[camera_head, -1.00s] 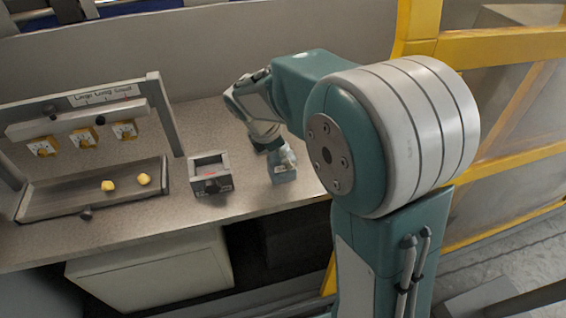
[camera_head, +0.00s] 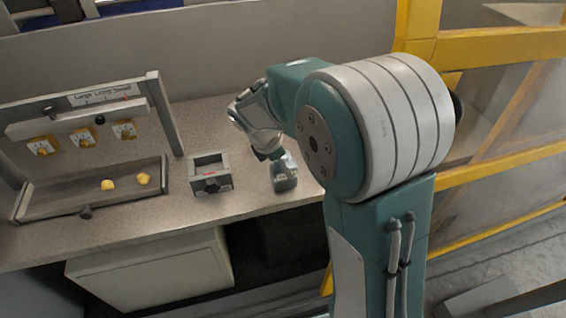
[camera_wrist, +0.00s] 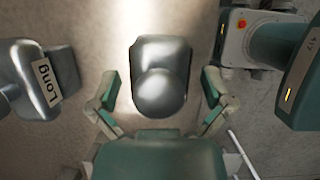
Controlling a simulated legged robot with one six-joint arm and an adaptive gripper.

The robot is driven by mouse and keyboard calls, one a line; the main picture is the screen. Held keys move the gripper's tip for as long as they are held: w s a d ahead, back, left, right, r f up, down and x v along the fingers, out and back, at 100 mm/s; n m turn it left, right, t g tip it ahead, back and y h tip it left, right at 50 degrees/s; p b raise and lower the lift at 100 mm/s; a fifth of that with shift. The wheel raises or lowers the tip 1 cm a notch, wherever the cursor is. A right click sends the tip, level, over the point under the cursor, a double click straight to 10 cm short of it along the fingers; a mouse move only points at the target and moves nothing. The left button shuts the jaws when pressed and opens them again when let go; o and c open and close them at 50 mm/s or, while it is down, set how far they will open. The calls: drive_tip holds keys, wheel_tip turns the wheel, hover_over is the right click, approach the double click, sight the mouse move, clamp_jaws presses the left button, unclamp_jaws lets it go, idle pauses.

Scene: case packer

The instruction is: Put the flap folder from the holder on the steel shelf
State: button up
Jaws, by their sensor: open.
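In the wrist view, a grey metal piece with a rounded knob (camera_wrist: 160,90) is between the spread fingers of my gripper (camera_wrist: 159,105), with a gap on both sides. Its shape does not tell me for certain whether it is the flap folder or its holder. In the head view, a small grey block (camera_head: 285,180) stands on the worktop just below my gripper (camera_head: 268,154), whose fingertips are partly hidden there. I cannot single out the steel shelf for certain; a grey trough (camera_head: 60,205) under a labelled rack (camera_head: 85,119) is at left.
A grey box with a dark knob (camera_head: 210,184) stands left of the block. A grey piece labelled Long (camera_wrist: 30,85) is left in the wrist view. Yellow pieces hang on the rack, and two lie in the trough. A yellow frame (camera_head: 490,48) stands at right.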

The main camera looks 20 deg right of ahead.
drive_tip(key=v, duration=1.2)
drive_tip(key=s+d+r+m+t+y, duration=0.1)
drive_tip(key=s+d+m+t+y, duration=0.1)
drive_tip(key=s+m, duration=0.7)
drive_tip(key=s+d+r+m+t+y, duration=0.1)
drive_tip(key=s+d+m+t+y, duration=0.1)
drive_tip(key=s+m, duration=0.8)
drive_tip(key=shift+s+d+t, duration=0.2)
drive_tip(key=shift+s+t, duration=0.4)
drive_tip(key=shift+s, duration=0.4)
